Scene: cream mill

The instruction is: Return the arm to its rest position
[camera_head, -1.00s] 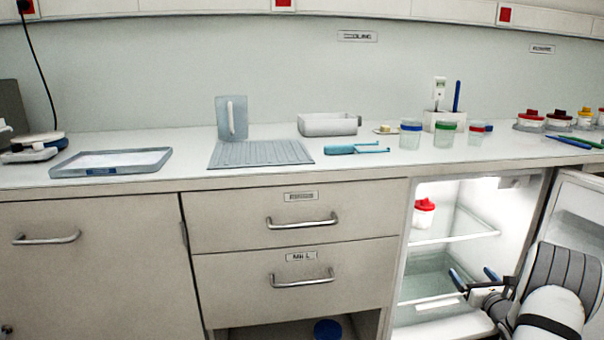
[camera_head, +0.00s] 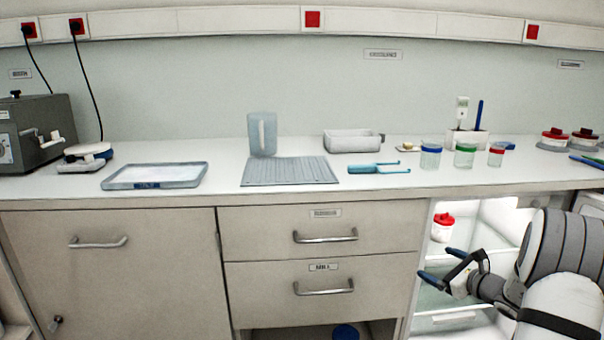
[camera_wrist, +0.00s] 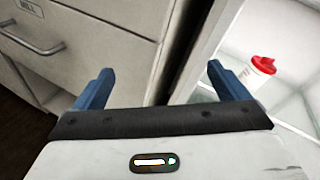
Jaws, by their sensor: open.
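My gripper (camera_head: 443,268) is at the lower right of the head view, in front of the left edge of the lit fridge opening. Its two blue fingers are apart with nothing between them. In the wrist view my gripper (camera_wrist: 160,90) also shows open and empty, facing the drawer front and the cabinet edge beside the fridge. My arm runs from the gripper to the right edge of the head view.
Drawers with bar handles (camera_head: 324,287) lie to the left. The counter (camera_head: 225,205) above holds a tray (camera_head: 155,176), a jug (camera_head: 262,135) and lidded cups.

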